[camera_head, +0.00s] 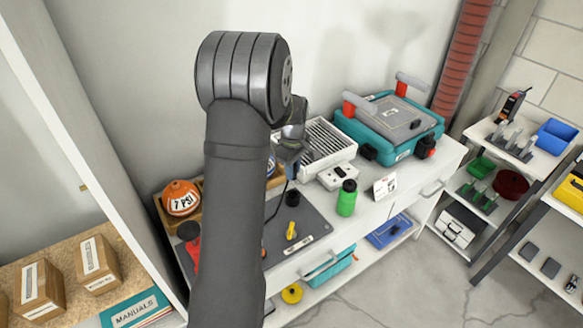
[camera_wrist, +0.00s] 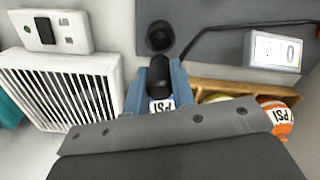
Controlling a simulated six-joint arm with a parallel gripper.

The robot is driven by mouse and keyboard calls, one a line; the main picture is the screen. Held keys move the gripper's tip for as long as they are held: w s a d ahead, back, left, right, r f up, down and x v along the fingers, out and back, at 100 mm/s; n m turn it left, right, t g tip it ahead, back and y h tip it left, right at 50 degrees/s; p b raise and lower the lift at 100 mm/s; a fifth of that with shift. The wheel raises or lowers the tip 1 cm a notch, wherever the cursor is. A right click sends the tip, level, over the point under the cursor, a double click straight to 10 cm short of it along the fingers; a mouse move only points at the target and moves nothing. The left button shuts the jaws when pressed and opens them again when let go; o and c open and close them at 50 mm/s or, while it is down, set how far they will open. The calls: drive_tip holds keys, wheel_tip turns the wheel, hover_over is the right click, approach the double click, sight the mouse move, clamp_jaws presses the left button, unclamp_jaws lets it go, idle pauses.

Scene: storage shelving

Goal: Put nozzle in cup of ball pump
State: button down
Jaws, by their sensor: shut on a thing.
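In the wrist view, my gripper (camera_wrist: 162,78) has its blue fingers closed around a black cylindrical piece, which looks like the nozzle (camera_wrist: 158,68). A thin black hose (camera_wrist: 205,33) runs from beside it to the upper right. A round black cup (camera_wrist: 159,36) stands on the grey mat just beyond the nozzle tip; I cannot tell whether they touch. In the head view, the black cup (camera_head: 292,198) is on the mat below my gripper (camera_head: 290,158). My arm hides part of the mat, and the held nozzle is hard to make out there.
A wooden tray (camera_wrist: 202,88) holds labelled balls. A vented white box (camera_head: 325,143), a small white device (camera_head: 338,177) and a green bottle (camera_head: 347,198) stand to the right. A yellow piece (camera_head: 291,231) lies on the mat (camera_head: 308,225).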

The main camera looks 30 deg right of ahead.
drive_tip(key=shift+f, duration=2.85)
drive_tip(key=shift+f, duration=1.6)
drive_tip(key=c, duration=0.6)
unclamp_jaws()
drive_tip(key=shift+r, duration=0.1)
drive_tip(key=shift+r, duration=3.9)
